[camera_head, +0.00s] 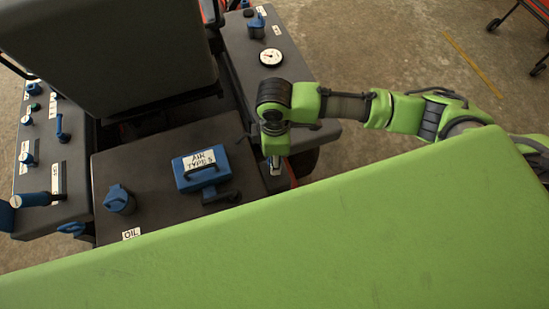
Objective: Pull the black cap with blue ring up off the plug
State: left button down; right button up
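I cannot pick out a black cap with a blue ring for certain, and no plug shows clearly. A blue cap (118,199) stands upright on the dark panel (150,160), near the OIL label. My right gripper (275,168) points down at the panel's right edge, to the right of the blue box with a handle (187,181). It is seen from above and small, with its fingers partly hidden by the wrist, so its opening and anything under it cannot be told. My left gripper is not in view.
A dark seat (110,50) rises behind the panel. The left console (70,160) carries blue levers and knobs. The right console (235,45) carries a gauge (271,57) and a blue knob (256,27). A large green surface (330,240) fills the foreground.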

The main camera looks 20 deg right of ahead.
notch_tip(320, 180, up, 10)
dwell(0.3)
dwell(0.4)
